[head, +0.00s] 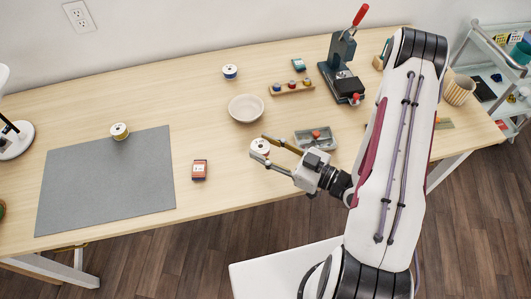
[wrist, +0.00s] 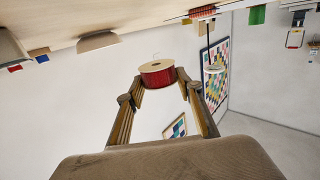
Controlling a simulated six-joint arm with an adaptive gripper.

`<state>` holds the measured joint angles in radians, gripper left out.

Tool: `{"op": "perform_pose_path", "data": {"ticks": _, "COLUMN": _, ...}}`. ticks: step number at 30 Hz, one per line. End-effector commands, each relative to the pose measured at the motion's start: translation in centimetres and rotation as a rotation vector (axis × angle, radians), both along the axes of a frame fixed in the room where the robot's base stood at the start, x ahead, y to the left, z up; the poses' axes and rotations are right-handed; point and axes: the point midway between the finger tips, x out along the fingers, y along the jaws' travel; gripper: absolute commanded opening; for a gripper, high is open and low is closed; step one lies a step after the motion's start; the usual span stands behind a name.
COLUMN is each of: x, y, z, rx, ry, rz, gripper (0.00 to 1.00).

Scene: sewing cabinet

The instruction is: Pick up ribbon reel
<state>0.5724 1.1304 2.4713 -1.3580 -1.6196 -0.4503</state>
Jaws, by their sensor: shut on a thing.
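A ribbon reel (head: 260,146) with a pale round face is between the fingertips of my gripper (head: 259,148), over the table right of the middle. In the wrist view the reel (wrist: 158,74) shows dark red ribbon under a tan flange. My gripper (wrist: 161,79) is shut on it, one fingertip at each side. The wrist picture is upside down, with the tabletop along its top, and the reel appears clear of the table there. Two other reels stand on the table: one with a blue band (head: 230,72) at the back and a yellowish one (head: 119,131) at the mat's edge.
A pale bowl (head: 246,108) stands just behind the reel. A grey tray (head: 315,138) lies close right of it. A small orange-and-white box (head: 199,170) is to the left, beside the grey mat (head: 100,190). A green press (head: 342,65) and a spool rack (head: 292,88) stand farther back.

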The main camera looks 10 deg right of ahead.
Motion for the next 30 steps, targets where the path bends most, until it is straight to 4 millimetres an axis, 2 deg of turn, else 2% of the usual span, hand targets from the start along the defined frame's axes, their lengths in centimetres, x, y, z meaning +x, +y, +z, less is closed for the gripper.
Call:
{"op": "perform_pose_path", "data": {"ticks": 6, "x": 0.0, "y": 0.0, "z": 1.9, "rx": 0.0, "ry": -0.001, "rz": 0.0, "gripper": 0.2}}
{"op": "perform_pose_path", "data": {"ticks": 12, "x": 0.0, "y": 0.0, "z": 2.8, "rx": 0.001, "ry": -0.001, "rz": 0.0, "gripper": 0.2}}
{"op": "perform_pose_path", "data": {"ticks": 30, "x": 0.0, "y": 0.0, "z": 3.0, "rx": 0.001, "ry": 0.001, "rz": 0.0, "gripper": 0.2}}
